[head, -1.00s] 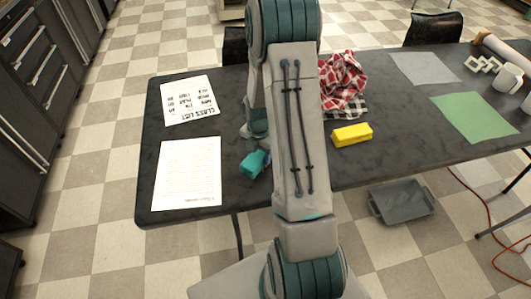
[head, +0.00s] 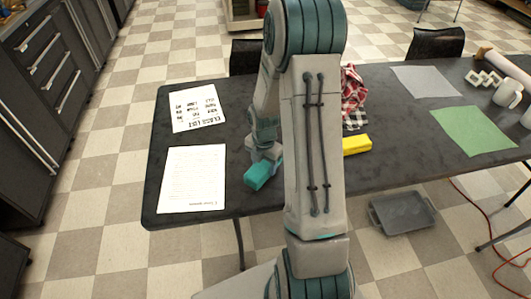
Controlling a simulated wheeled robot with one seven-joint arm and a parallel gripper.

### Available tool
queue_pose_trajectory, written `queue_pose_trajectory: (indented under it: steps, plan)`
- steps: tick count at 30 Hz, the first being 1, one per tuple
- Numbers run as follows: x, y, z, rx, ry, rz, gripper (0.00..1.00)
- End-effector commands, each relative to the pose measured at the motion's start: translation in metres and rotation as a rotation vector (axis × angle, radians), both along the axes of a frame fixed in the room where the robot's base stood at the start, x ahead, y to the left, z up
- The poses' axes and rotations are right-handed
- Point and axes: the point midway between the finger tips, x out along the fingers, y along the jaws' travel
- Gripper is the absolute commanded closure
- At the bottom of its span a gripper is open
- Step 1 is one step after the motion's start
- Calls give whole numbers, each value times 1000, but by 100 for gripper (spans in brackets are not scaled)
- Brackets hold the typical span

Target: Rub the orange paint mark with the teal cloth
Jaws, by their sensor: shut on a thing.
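The teal cloth (head: 262,174) is a small, blocky teal shape low over the dark table (head: 240,195), near its front edge and right of the lined sheet. My gripper (head: 264,157) is shut on the teal cloth, pointing down; its fingertips are small and partly covered. I cannot tell whether the cloth touches the tabletop. The orange paint mark does not show; my arm and the cloth hide part of the table.
A lined sheet (head: 193,178) and a class list (head: 198,107) lie at the left. A yellow block (head: 357,145) and a red checked cloth (head: 352,88) are right of my arm. Farther right are a green sheet (head: 473,131) and mugs (head: 507,93). A grey tray (head: 402,213) is on the floor.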

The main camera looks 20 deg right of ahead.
Motion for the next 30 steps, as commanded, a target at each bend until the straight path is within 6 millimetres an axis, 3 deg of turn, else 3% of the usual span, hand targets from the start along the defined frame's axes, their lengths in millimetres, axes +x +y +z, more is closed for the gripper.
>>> queue_pose_trajectory:
  steps: [10,30]
  plan:
    - [1,5,33,0,0,10,69]
    - [1,5,34,0,0,11,69]
